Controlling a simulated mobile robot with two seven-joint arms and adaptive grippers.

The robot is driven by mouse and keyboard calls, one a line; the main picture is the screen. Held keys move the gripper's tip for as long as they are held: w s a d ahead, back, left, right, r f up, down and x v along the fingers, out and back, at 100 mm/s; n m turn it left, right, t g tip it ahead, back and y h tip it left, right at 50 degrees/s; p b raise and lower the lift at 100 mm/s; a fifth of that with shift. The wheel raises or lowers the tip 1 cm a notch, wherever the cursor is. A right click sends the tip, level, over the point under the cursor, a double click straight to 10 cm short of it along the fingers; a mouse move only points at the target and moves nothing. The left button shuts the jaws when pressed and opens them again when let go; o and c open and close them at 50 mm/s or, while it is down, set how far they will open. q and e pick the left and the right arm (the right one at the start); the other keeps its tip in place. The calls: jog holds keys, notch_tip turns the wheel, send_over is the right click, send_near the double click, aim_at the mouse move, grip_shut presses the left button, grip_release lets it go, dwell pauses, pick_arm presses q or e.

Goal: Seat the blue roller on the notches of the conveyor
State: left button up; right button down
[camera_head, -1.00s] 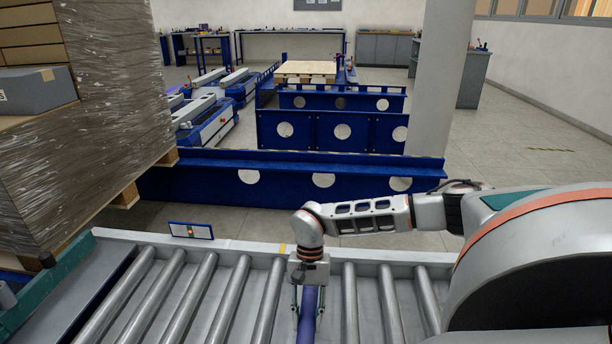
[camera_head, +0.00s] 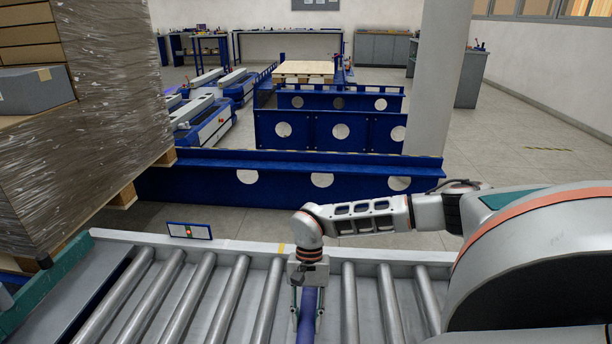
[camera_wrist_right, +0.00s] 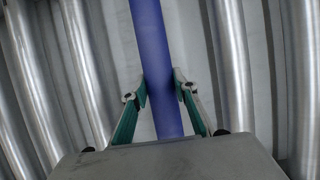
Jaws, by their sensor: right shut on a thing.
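The blue roller (camera_head: 308,322) lies between grey rollers of the conveyor (camera_head: 232,247), in line with the gap there. My right gripper (camera_head: 308,300) comes down from above and is shut on the blue roller near its far end. In the right wrist view the blue roller (camera_wrist_right: 153,55) runs up between the two green-padded fingertips of the right gripper (camera_wrist_right: 161,90). The roller's near end is out of the head view. The notches are hidden, so I cannot tell whether the ends rest in them. My left gripper is out of view.
Grey metal rollers (camera_head: 192,303) flank the blue one on both sides. A small panel with a red light (camera_head: 189,231) stands on the far rail. A wrapped pallet load (camera_head: 85,120) stands at the left. A blue frame (camera_head: 290,180) lies beyond the conveyor.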

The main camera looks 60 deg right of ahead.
jog(key=shift+f, duration=0.25)
jog(key=c, duration=1.5)
grip_release()
jog(key=v, duration=1.2)
